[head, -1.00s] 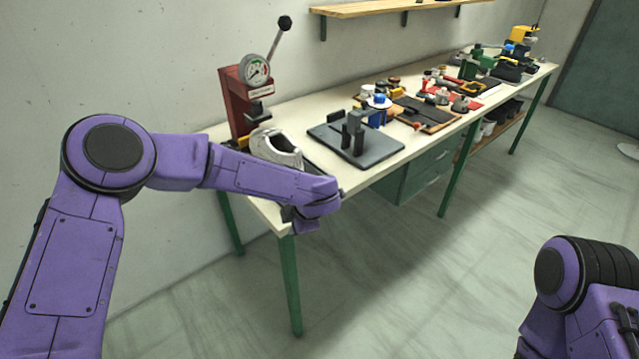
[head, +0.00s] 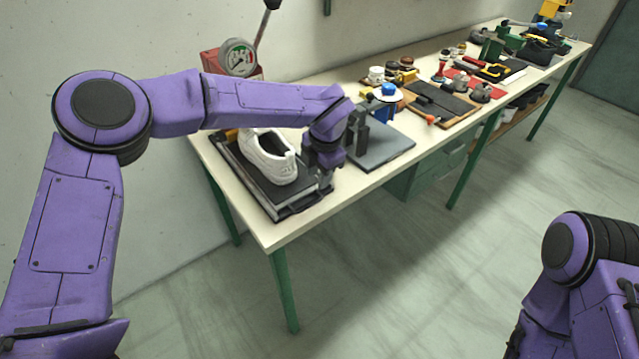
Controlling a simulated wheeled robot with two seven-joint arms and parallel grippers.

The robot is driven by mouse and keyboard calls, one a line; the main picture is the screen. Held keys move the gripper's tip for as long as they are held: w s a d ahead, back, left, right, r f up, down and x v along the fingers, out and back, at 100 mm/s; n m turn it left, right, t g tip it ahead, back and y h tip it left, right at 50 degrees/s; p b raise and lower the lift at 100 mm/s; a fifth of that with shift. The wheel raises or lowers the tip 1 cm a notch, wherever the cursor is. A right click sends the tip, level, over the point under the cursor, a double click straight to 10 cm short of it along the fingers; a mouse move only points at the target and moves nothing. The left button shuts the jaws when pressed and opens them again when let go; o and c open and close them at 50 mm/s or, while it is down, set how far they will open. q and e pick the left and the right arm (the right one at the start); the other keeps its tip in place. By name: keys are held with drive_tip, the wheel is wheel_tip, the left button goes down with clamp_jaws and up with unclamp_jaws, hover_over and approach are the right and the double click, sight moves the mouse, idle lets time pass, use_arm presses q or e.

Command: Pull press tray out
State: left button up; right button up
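The press tray (head: 252,183) is a flat black and grey slab at the near left end of the bench, with a white shoe (head: 268,157) on it. A dark handle (head: 298,207) runs along its front right edge. The red press (head: 211,60) with a round gauge stands behind, mostly hidden by my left arm. My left gripper (head: 326,186) points down at the tray's right front corner, close to the handle's end. I cannot tell whether it touches the handle, or whether its fingers are apart. My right gripper is out of view; only part of that arm shows at lower right.
A grey plate (head: 385,150) with a dark upright fixture lies just right of my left gripper. The floor before the bench is clear.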

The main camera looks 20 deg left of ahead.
use_arm(q)
drive_tip(key=p, duration=0.2)
hover_over(313, 203)
drive_tip(key=s, duration=0.1)
drive_tip(key=f, duration=0.3)
drive_tip(key=d+f, duration=0.1)
drive_tip(key=f, duration=0.1)
drive_tip(key=shift+f, duration=0.35)
drive_tip(key=f, duration=0.3)
drive_tip(key=w+f+p, duration=0.1)
drive_tip(key=shift+a+f, duration=0.15)
drive_tip(key=shift+a, duration=0.15)
drive_tip(key=shift+s, duration=0.15)
clamp_jaws()
